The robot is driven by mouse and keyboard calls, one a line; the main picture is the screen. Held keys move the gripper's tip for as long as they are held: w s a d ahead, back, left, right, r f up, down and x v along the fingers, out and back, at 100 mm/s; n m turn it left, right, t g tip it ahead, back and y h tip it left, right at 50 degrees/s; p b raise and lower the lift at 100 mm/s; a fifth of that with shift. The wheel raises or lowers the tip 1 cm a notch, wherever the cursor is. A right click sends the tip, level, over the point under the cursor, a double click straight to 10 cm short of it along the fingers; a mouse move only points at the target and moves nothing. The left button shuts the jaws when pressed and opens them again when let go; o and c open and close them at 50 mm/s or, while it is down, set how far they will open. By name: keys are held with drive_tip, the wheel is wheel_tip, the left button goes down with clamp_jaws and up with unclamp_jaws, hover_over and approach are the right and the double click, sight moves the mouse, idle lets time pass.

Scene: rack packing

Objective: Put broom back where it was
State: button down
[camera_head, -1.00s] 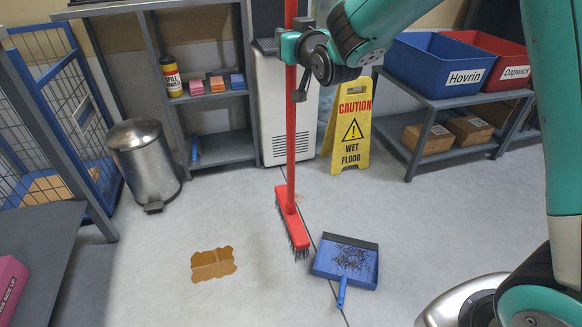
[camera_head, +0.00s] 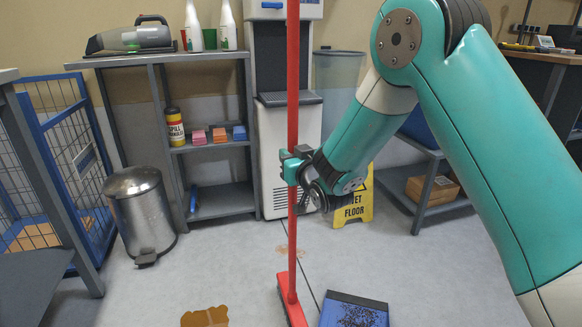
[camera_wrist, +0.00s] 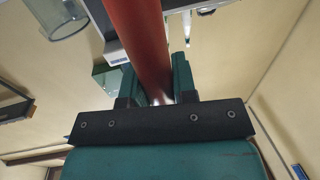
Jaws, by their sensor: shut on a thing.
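The broom has a long red handle (camera_head: 292,110) and a red head with dark bristles (camera_head: 291,304) low in the head view. It stands nearly upright; the bottom of its head is cut off by the picture edge. My gripper (camera_head: 292,166) is shut around the handle about midway up the head view. In the wrist view the red handle (camera_wrist: 140,45) runs between the two green fingers of my gripper (camera_wrist: 157,88). No empty holder or hook for the broom can be made out.
A blue dustpan (camera_head: 352,312) with dark debris lies right of the broom head. A brown spill patch (camera_head: 205,317) is on the floor to the left. A steel bin (camera_head: 140,212), grey shelf (camera_head: 222,200), water dispenser (camera_head: 287,150) and yellow wet-floor sign (camera_head: 356,208) stand behind.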

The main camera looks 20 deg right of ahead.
drive_tip(key=shift+f, duration=0.85)
drive_tip(key=c, duration=0.9)
unclamp_jaws()
drive_tip(key=shift+f, duration=0.1)
